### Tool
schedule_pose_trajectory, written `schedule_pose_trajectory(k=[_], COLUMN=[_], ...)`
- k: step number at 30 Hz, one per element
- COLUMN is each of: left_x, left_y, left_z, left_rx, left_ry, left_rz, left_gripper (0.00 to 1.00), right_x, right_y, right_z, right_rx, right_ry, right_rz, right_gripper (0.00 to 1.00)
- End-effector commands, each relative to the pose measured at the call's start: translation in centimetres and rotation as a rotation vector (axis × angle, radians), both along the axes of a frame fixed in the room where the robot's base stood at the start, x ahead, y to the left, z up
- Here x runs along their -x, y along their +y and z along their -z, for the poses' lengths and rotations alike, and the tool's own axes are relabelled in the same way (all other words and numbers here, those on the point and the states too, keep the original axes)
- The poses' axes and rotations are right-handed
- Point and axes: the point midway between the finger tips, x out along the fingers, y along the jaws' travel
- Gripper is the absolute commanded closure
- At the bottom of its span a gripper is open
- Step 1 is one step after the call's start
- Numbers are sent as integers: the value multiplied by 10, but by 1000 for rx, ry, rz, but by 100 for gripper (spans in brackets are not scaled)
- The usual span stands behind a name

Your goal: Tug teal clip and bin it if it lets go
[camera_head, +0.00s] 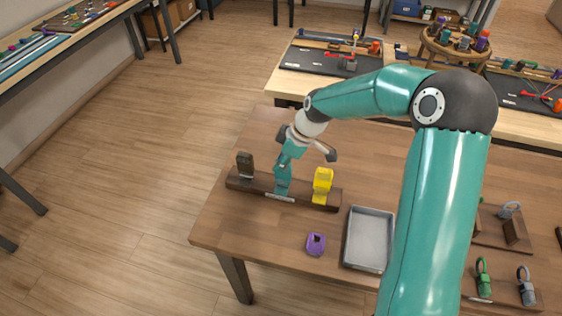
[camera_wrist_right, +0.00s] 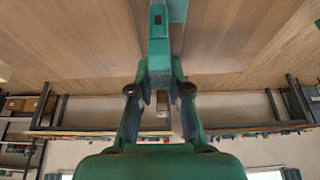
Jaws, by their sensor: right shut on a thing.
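The teal clip (camera_head: 283,181) stands upright on a dark wooden rail (camera_head: 235,182), between a dark brown clip (camera_head: 244,163) and a yellow clip (camera_head: 322,181). My right gripper (camera_head: 287,160) comes down from above and is shut on the teal clip's upper part. In the right wrist view the fingers close on the teal clip (camera_wrist_right: 158,38) at its near end. The clip's lower end appears to be at the rail; I cannot tell whether it is loose. My left gripper is not in view.
A grey metal tray (camera_head: 368,239) lies on the table right of the rail. A purple clip (camera_head: 316,244) lies loose on the table left of the tray. Green and grey padlock-like pieces (camera_head: 483,279) stand at the right. My right arm covers part of the table.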

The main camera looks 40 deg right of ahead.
Motion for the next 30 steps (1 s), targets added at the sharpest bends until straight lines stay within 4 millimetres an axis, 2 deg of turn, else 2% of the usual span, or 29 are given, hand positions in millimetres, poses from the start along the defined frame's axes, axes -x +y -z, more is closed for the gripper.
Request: schedule_pose_trajectory(k=[30], left_x=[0], left_y=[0], left_z=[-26], left_rx=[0], left_ry=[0], left_rz=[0], left_gripper=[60], right_x=[0], right_y=[0], right_z=[-43], right_rx=[0], right_ry=[-1], right_rz=[0], right_gripper=[100])
